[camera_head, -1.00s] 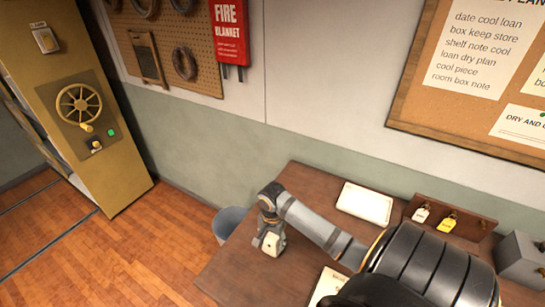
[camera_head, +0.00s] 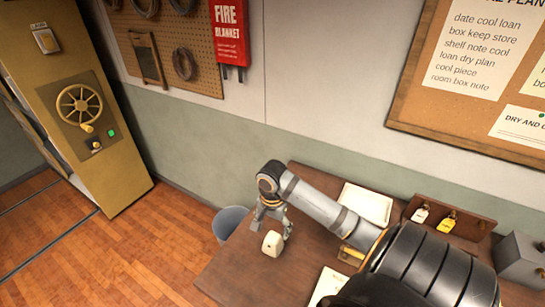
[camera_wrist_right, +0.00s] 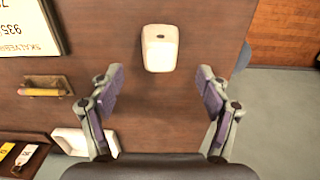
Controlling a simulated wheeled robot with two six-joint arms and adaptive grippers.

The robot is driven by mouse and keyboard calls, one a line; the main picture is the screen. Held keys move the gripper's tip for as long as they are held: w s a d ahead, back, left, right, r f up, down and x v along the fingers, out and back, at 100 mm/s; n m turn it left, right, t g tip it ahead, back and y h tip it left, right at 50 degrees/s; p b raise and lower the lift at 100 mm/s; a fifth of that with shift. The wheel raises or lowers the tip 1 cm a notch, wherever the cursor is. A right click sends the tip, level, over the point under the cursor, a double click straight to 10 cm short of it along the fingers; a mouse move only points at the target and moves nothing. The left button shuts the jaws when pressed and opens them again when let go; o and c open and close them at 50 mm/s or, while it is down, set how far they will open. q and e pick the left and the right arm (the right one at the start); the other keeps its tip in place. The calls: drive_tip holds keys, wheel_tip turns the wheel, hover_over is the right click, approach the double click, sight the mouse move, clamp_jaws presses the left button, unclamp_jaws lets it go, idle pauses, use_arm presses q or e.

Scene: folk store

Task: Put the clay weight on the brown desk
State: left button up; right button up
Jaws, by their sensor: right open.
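The clay weight (camera_head: 272,243) is a small cream block with a dark hole in its top. It rests on the brown desk (camera_head: 232,270) near the desk's left edge. It also shows in the right wrist view (camera_wrist_right: 160,48), ahead of the fingertips. My right gripper (camera_head: 272,222) is just behind and above the weight in the head view. In the right wrist view its two fingers (camera_wrist_right: 160,82) are spread wide, with nothing between them and the weight apart from them. My left gripper is not in view.
A white tray (camera_head: 366,204), a key rack with tags (camera_head: 450,215), a grey box (camera_head: 522,262) and a paper (camera_head: 328,285) are on the desk. A small holder with a yellow item (camera_wrist_right: 45,88) lies nearby. A grey bin (camera_head: 230,222) stands beside the desk's left edge.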

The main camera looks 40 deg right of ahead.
sight(272, 238)
wheel_tip(272, 238, up, 4)
drive_tip(key=shift+r, duration=0.15)
idle(0.6)
